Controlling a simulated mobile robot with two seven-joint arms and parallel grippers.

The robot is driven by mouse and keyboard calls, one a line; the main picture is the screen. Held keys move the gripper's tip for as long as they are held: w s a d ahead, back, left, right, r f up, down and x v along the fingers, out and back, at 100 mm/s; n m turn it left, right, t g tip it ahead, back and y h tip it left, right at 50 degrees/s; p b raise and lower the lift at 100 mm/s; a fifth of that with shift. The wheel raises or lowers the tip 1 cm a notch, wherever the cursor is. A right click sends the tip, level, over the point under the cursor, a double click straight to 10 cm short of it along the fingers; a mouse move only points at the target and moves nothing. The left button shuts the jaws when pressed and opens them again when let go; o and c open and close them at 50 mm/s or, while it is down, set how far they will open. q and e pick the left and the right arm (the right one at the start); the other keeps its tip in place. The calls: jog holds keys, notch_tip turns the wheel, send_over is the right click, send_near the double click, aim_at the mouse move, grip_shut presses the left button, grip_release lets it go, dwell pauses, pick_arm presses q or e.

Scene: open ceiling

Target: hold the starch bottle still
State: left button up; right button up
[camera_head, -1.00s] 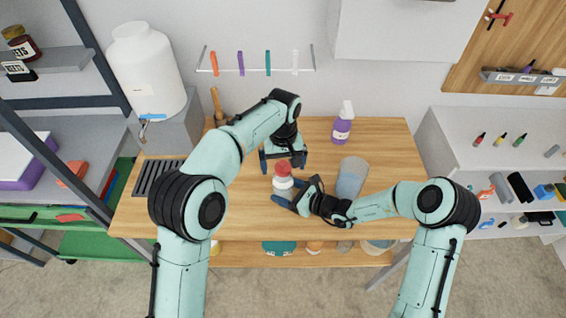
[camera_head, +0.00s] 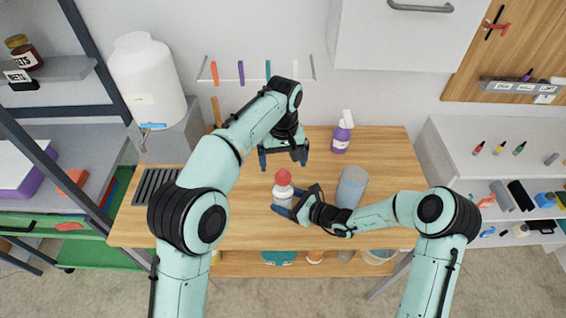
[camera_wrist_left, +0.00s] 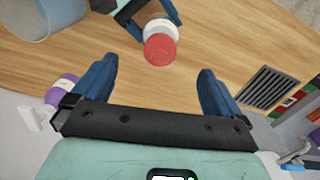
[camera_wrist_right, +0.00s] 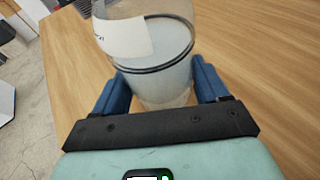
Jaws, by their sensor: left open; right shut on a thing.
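The starch bottle (camera_head: 283,190) is a clear-white bottle with a red cap, upright over the middle of the wooden table (camera_head: 235,225). My right gripper (camera_head: 282,201) is shut on its body from the right. The right wrist view shows the bottle (camera_wrist_right: 160,62), with white contents and a pale label, between the two blue fingers. My left gripper (camera_head: 284,160) is open and empty, just behind the bottle, apart from it. In the left wrist view the red cap (camera_wrist_left: 160,49) shows beyond and between the open fingers. Whether the bottle's base touches the table is unclear.
A translucent grey-blue container (camera_head: 352,187) stands right of my right gripper. A purple spray bottle (camera_head: 342,136) stands at the table's back edge. A dark slotted grille (camera_head: 156,187) is at the left end. The table's front middle is clear.

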jog(key=o, duration=0.8)
jog(key=v, duration=1.2)
